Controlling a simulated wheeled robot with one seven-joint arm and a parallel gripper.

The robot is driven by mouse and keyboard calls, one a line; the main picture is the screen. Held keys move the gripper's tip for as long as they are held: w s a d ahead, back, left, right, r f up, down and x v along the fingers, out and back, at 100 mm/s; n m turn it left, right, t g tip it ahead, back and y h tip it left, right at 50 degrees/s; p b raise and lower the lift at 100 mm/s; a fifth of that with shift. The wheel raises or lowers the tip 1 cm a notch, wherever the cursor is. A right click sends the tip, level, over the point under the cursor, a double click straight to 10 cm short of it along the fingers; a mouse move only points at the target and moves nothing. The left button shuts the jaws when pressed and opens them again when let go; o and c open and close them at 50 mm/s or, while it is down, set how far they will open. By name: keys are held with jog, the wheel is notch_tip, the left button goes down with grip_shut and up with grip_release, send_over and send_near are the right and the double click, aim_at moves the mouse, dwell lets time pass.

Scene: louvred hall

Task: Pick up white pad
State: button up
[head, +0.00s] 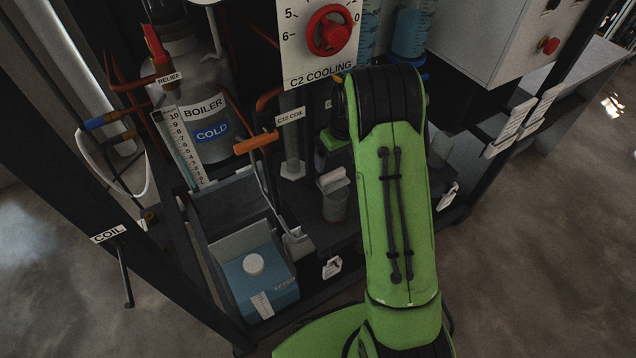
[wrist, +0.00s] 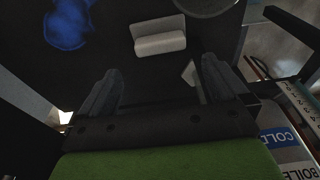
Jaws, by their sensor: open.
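The white pad (wrist: 160,38) is a small pale block with a step along its length, lying on a dark surface in the upper middle of the wrist view. In the head view, what looks like the same white pad (head: 334,180) shows just left of my arm, at the top of a grey cup (head: 334,208). My gripper (wrist: 160,85) is open and empty, its two fingers apart. The pad lies beyond the fingertips, roughly between their lines, and is not touched. In the head view my arm hides the fingers.
A round rim (wrist: 203,6) sits close beside the pad. A boiler (head: 205,115) with a cold label and an upright pillar (head: 292,135) stand to the left. A blue box (head: 258,278) sits in an open bin at lower left. A cooling panel (head: 318,40) is behind.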

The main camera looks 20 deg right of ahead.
aim_at(333, 173)
jog(key=shift+w+a+f, duration=0.1)
jog(key=shift+w+f, duration=0.05)
jog(key=shift+f, duration=0.3)
jog(key=shift+w+a+f, duration=0.1)
jog(key=shift+w+f, duration=0.05)
jog(key=shift+f, duration=0.3)
jog(key=f+b, duration=0.1)
jog(key=f, duration=0.1)
jog(key=f+b, duration=0.1)
jog(key=f, duration=0.1)
jog(key=f+b, duration=0.1)
jog(key=f, duration=0.2)
jog(key=shift+w+d+f, duration=0.1)
jog(key=shift+w, duration=0.25)
jog(key=c, duration=0.8)
jog(key=shift+r, duration=0.2)
jog(key=shift+r, duration=0.15)
notch_tip(333, 173, up, 3)
jog(key=shift+r+p, duration=0.2)
jog(key=shift+p, duration=0.65)
jog(key=w+d+p, duration=0.1)
jog(key=d, duration=0.5)
jog(key=w+d+p, duration=0.1)
jog(key=d, duration=0.4)
jog(key=w+d+p, duration=0.1)
jog(key=d, duration=0.5)
jog(key=shift+w+d+f, duration=0.15)
jog(key=shift+w+d, duration=0.05)
jog(key=shift+d, duration=0.15)
